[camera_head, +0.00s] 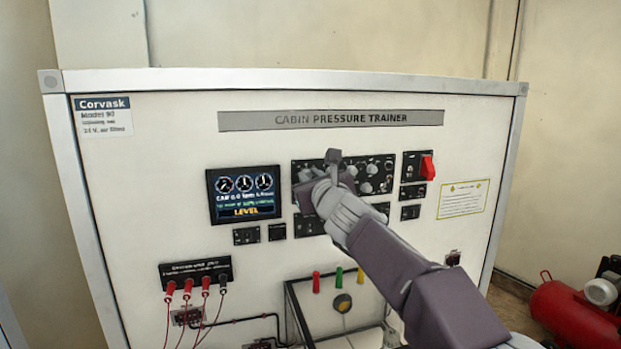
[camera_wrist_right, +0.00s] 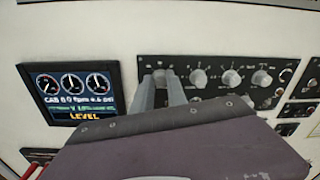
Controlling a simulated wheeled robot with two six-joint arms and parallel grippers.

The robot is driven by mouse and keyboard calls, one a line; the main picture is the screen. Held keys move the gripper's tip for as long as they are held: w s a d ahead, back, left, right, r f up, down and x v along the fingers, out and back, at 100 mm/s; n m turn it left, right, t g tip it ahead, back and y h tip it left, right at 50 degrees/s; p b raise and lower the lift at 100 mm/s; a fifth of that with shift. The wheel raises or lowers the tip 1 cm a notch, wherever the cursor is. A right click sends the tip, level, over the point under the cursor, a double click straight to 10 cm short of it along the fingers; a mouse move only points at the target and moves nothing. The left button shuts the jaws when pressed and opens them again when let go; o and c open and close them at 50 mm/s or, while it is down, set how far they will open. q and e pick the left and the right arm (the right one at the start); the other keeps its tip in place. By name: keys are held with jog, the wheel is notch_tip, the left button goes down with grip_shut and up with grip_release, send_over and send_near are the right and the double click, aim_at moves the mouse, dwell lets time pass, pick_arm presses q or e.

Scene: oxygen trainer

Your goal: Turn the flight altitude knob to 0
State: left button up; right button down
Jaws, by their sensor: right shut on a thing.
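The black control panel (camera_head: 378,160) carries a row of grey knobs. My right gripper (camera_head: 318,172) reaches up from the lower right to the panel's left end. In the right wrist view, my right gripper's fingers (camera_wrist_right: 161,90) are shut on the leftmost grey knob (camera_wrist_right: 161,74), which is mostly hidden between them. The knob labels and scale marks are too small to read, so I cannot tell which setting the held knob points to. My left gripper is not in view.
A display (camera_head: 244,195) reading LEVEL is left of the panel. A red switch (camera_head: 427,167) is to its right. Red and black plugs with cables (camera_head: 188,287) are at lower left. Three coloured fittings (camera_head: 339,277) stand below. A red tank (camera_head: 572,315) is on the floor at right.

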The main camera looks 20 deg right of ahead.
jog(key=shift+f+n+b, duration=0.1)
jog(key=shift+n+b, duration=0.2)
jog(key=shift+n, duration=3.9)
jog(key=c, duration=1.4)
grip_release()
jog(key=shift+c, duration=0.2)
jog(key=shift+o, duration=0.6)
jog(key=shift+w, duration=0.2)
jog(key=shift+s, duration=0.1)
jog(key=s, duration=0.8)
jog(key=shift+s+f+b, duration=0.25)
jog(key=shift+s+b, duration=0.05)
jog(key=shift+s, duration=0.05)
